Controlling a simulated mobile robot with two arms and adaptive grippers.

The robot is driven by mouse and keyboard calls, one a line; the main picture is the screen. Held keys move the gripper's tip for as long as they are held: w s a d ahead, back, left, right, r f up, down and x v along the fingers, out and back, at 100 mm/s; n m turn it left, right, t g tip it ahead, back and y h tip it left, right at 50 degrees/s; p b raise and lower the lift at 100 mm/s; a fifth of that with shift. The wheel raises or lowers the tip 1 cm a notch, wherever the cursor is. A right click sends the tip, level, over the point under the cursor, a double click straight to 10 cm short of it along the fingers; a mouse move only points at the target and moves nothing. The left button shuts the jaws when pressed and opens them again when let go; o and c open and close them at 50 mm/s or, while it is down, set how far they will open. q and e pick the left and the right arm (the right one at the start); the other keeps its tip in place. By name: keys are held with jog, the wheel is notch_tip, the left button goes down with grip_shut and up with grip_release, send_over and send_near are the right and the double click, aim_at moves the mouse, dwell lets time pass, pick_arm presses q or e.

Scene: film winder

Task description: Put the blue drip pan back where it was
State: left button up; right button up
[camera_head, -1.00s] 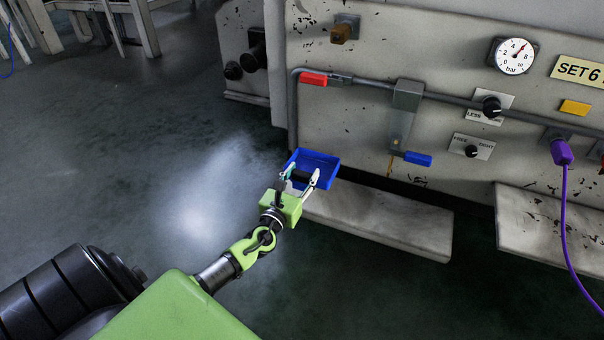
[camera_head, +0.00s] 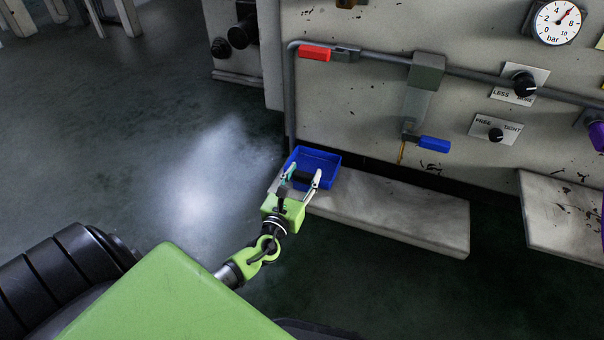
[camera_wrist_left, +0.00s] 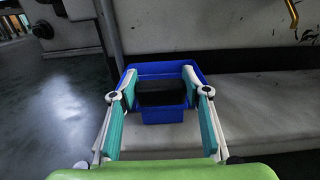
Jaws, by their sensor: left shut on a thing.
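The blue drip pan (camera_head: 320,160) is an open tray with a dark block, perhaps its handle, on the near side. It is over the left end of the pale low ledge (camera_head: 390,205) at the machine's foot. I cannot tell whether it touches the ledge. My left gripper (camera_head: 303,176) is shut on the pan's near side. In the left wrist view the pan (camera_wrist_left: 160,69) appears roughly level between the fingers (camera_wrist_left: 161,96), with the dark block (camera_wrist_left: 161,92) between them. My right gripper is not in view.
A grey pipe (camera_head: 385,63) with a red-handled valve (camera_head: 314,53) runs along the machine and down beside the pan. A blue-handled tap (camera_head: 433,144) with a thin drip hangs above the ledge to the right. The ledge right of the pan is bare. Open floor lies left.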

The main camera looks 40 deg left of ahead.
pick_arm(q)
jog(key=shift+f, duration=0.1)
jog(key=o, duration=1.3)
jog(key=p+v, duration=0.4)
jog(key=v, duration=0.8)
